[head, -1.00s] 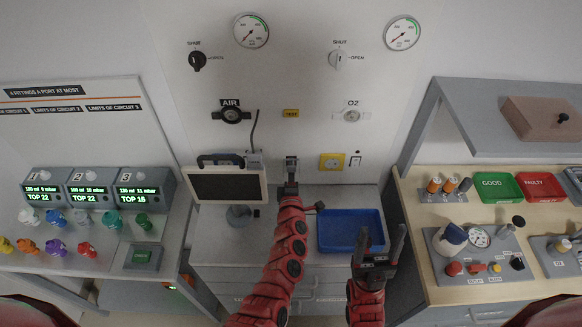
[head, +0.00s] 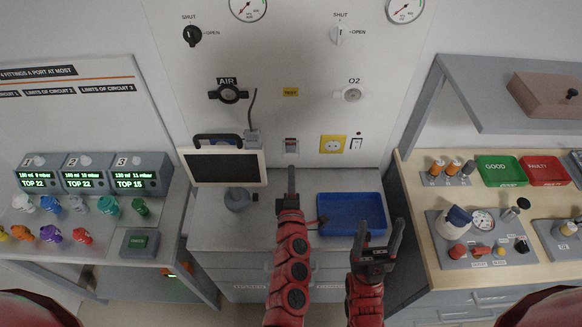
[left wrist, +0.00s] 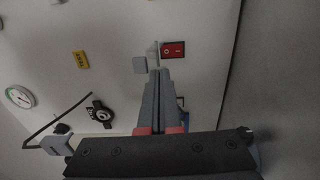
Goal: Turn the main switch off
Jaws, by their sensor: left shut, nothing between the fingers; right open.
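The red main switch (head: 291,145) sits on the upright wall panel, below the yellow TEST label. In the left wrist view it is a red rocker (left wrist: 172,50) marked O and I, with a pale grey piece beside it. I cannot tell which side of the rocker is pressed in. My left gripper (head: 291,171) is shut and empty, just below the switch in the head view and apart from it in the picture. Its closed fingers (left wrist: 155,76) point towards the switch in the left wrist view. My right gripper (head: 379,239) is open and empty, in front of the blue tray.
A yellow socket (head: 333,144) and a small wall switch (head: 356,144) are right of the main switch. A monitor (head: 225,167) stands left. The blue tray (head: 383,212) lies on the counter (head: 205,235). Valve knobs for AIR (head: 228,94) and O2 (head: 352,95) are above.

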